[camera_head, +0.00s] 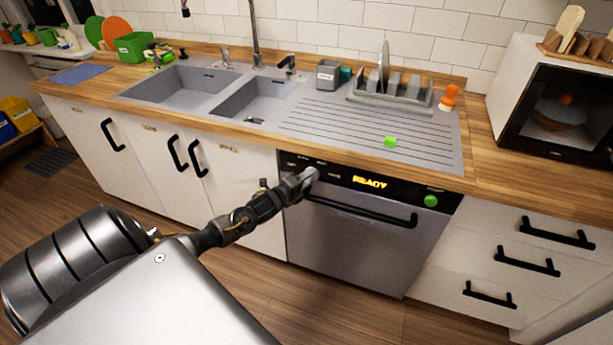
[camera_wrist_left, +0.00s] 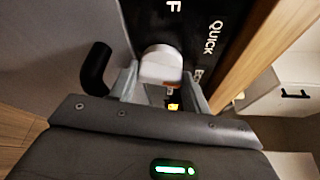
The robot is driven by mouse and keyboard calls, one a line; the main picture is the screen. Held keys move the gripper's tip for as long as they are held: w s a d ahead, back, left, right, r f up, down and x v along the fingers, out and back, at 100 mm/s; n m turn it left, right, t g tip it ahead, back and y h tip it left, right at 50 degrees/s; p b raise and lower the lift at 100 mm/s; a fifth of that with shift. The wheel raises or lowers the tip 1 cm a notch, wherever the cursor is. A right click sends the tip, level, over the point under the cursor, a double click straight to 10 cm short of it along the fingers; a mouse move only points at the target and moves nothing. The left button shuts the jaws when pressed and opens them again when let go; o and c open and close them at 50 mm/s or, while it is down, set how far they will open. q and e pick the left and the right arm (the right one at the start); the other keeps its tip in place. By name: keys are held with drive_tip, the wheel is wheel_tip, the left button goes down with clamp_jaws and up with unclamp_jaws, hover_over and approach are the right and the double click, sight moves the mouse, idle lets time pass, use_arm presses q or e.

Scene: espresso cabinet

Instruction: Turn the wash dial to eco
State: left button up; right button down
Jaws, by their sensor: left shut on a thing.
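The wash dial (camera_wrist_left: 162,62) is a pale grey round knob on the black panel (camera_wrist_left: 208,30) in the left wrist view. My left gripper (camera_wrist_left: 162,84) has a finger on either side of the dial and is shut on it. The panel reads "QUICK", with part of a label starting with "E" and a letter "F" beside the dial. The dial's pointer cannot be made out. In the head view my left gripper (camera_head: 304,179) is at the left end of the dishwasher panel, largely covering the dial. My right gripper is not in view.
The dishwasher (camera_head: 350,245) is closed, with a black bar handle (camera_head: 362,212), a yellow "READY" display (camera_head: 369,183) and a green round button (camera_head: 431,201). The wooden counter edge (camera_head: 395,172) juts just above the panel.

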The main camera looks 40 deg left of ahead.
use_arm(q)
drive_tip(key=shift+m+g+y+p, duration=0.3)
drive_tip(key=shift+m+p, duration=0.2)
drive_tip(key=shift+m, duration=0.3)
drive_tip(key=o, duration=1)
drive_tip(key=shift+c, duration=0.2)
drive_tip(key=s+r, duration=0.1)
drive_tip(key=s, duration=0.9)
drive_tip(key=shift+s+r+b, duration=0.35)
drive_tip(key=shift+r+b, duration=0.05)
drive_tip(key=shift+a, duration=0.1)
